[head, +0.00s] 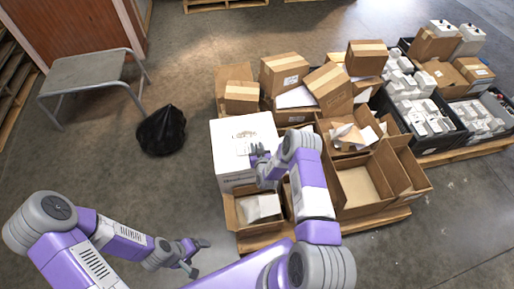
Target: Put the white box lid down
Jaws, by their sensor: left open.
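A white box (229,167) stands at the left side of the near pallet, upright among cardboard boxes. Its white top (231,128) looks flat and carries small dark print. I cannot tell whether this top is a separate lid resting on the box or held slightly off it. My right gripper (256,153) is at the box's right front, over the edge of the top. My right forearm hides the box's right side, and whether the fingers hold the lid is unclear. My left gripper (194,257) is open and empty, low over the floor in front of the pallet.
Open cardboard boxes (388,203) crowd the pallet (376,220). An open box with white content (261,207) sits just before the white box. A black bag (162,131) and a grey stool (84,72) stand left. Black crates (451,136) are at right. Floor between bag and pallet is clear.

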